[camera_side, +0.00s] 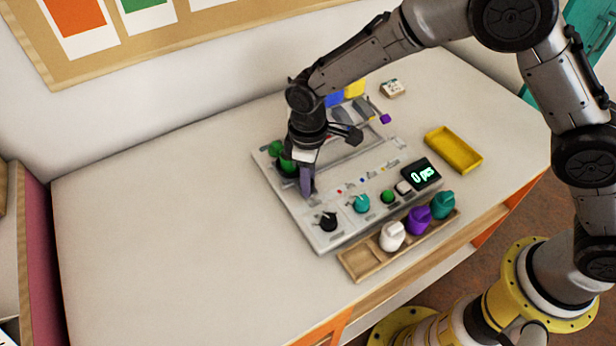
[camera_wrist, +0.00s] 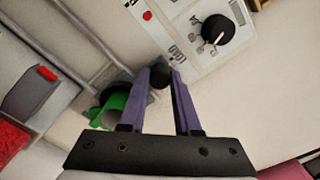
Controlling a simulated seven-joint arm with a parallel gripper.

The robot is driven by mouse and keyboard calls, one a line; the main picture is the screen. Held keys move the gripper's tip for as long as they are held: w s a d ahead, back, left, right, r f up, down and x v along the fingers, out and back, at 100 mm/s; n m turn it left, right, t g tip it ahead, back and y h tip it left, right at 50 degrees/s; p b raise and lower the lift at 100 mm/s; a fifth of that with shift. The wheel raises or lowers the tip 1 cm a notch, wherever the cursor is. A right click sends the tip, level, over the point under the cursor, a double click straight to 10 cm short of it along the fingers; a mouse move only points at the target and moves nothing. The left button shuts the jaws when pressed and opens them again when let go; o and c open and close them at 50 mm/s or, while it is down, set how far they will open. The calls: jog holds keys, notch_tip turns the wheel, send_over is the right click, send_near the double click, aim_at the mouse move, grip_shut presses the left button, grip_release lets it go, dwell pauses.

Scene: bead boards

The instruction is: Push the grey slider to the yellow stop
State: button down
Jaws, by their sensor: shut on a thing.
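My gripper (camera_side: 306,192) points down at the left part of the grey-white board (camera_side: 335,236). In the wrist view its purple fingers (camera_wrist: 164,82) are closed around a small dark round-topped piece (camera_wrist: 160,75); I cannot tell whether this is the grey slider's knob. Two rails (camera_wrist: 95,75) run beside it. A grey block (camera_wrist: 32,97) with a red bar on it shows at the left of the wrist view. A yellow block (camera_side: 354,88) stands at the board's back edge; I cannot tell whether it is the yellow stop. My arm hides part of the board.
Green pieces (camera_side: 285,162) are just left of my gripper. Black (camera_side: 327,221) and teal (camera_side: 361,204) knobs are at the board's front. A wooden tray (camera_side: 359,271) holds white, purple and teal knobs. A yellow tray (camera_side: 453,149) lies right. The table's left is clear.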

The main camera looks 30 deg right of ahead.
jog(key=d, duration=2.1)
jog(key=shift+d+r, duration=0.1)
jog(key=shift+d, duration=0.1)
jog(key=c, duration=0.8)
grip_release()
jog(key=shift+o, duration=1)
notch_tip(320, 180, up, 14)
